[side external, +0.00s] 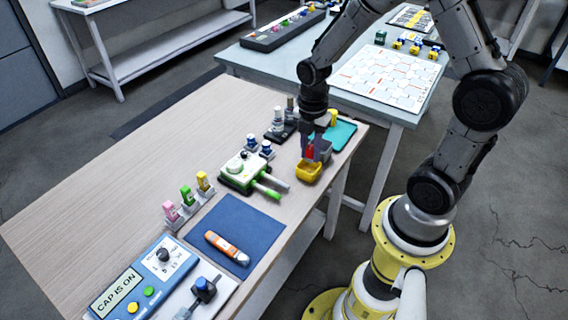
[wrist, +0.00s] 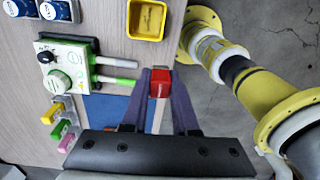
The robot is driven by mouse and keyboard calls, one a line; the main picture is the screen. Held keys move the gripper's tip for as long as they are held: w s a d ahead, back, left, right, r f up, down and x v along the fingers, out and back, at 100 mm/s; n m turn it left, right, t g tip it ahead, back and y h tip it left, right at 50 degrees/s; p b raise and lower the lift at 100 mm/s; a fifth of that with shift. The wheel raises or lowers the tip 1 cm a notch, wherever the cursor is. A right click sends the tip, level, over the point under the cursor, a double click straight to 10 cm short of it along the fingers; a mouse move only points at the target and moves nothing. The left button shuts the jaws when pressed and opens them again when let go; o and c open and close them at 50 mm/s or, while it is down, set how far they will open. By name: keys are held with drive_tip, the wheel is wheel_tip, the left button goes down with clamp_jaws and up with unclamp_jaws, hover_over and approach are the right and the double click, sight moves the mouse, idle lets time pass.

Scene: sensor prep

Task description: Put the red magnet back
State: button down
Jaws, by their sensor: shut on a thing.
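My gripper (side external: 311,150) is above the near right edge of the wooden table (side external: 130,150). It is shut on the red magnet (side external: 310,150). In the wrist view the red magnet (wrist: 160,83) sits between the two fingertips (wrist: 160,90). A small yellow tray (side external: 309,174) is on the table just below the gripper in the side view.
A green and white device (side external: 243,173) with two prongs stands left of the gripper. Blue-capped pieces (side external: 267,150) and a teal mat (side external: 343,134) are behind it. A blue mat (side external: 232,222) holds an orange tube (side external: 226,247). Pink, green and yellow pieces (side external: 187,197) stand at left.

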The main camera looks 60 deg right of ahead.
drive_tip(key=s, duration=0.2)
hover_over(285, 163)
drive_tip(key=shift+m, duration=0.3)
wheel_tip(285, 163, down, 9)
drive_tip(key=shift+r, duration=0.15)
drive_tip(key=shift+f, duration=1.45)
drive_tip(key=shift+f, duration=0.15)
drive_tip(key=c, duration=0.7)
unclamp_jaws()
